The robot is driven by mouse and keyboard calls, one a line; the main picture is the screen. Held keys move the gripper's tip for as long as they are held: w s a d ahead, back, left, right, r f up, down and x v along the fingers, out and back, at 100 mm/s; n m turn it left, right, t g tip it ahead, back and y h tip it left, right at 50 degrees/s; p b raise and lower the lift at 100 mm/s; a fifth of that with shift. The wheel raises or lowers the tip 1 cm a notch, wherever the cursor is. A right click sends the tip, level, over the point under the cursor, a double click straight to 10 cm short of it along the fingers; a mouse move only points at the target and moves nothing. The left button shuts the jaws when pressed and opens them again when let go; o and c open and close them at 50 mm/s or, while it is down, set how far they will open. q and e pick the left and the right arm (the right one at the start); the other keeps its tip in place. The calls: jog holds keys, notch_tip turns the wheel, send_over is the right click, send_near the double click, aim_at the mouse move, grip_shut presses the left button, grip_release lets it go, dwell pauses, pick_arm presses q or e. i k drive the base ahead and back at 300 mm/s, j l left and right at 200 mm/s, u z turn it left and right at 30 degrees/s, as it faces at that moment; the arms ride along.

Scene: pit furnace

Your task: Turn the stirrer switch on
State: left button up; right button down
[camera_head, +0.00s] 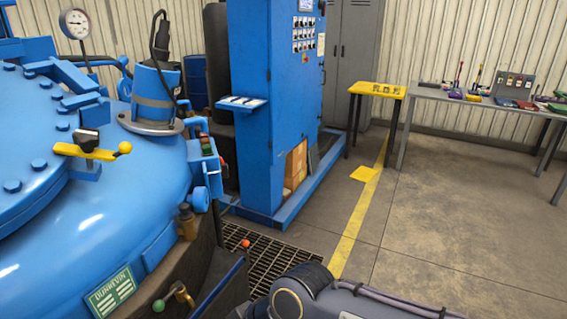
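No part in view is clearly labelled as the stirrer switch. The blue furnace lid (105,215) fills the left side, with a blue motor-like unit (155,93) standing upright on it. A small box with coloured buttons (208,146) sits at the lid's right edge; its details are too small to read. The tall blue control cabinet (250,90) stands behind, with rows of small switches or indicators (304,33) on its right-hand face; their positions cannot be told. Neither of my grippers is in view; only a dark arm part of mine shows at the bottom.
A yellow handle (92,153) and a pressure gauge (75,22) stick up from the lid. A floor grating (262,258) lies before the cabinet. A yellow stand (376,90) and a grey table (465,98) with tools stand at the back right. The right floor is clear.

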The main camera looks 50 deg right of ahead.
aim_at(224, 172)
jog(key=k+l+z, duration=0.1)
jog(key=l+z, duration=0.25)
jog(key=l, duration=0.7)
jog(key=l+z, duration=0.35)
jog(key=l, duration=0.7)
jog(key=i+l+u, duration=0.1)
jog(key=i, duration=0.35)
jog(key=i+l+u, duration=0.1)
jog(key=i, duration=0.35)
jog(key=i+l+u, duration=0.1)
jog(key=i+l, duration=0.25)
jog(key=i+l+u, duration=0.1)
jog(key=i+l, duration=0.15)
jog(key=i, duration=0.3)
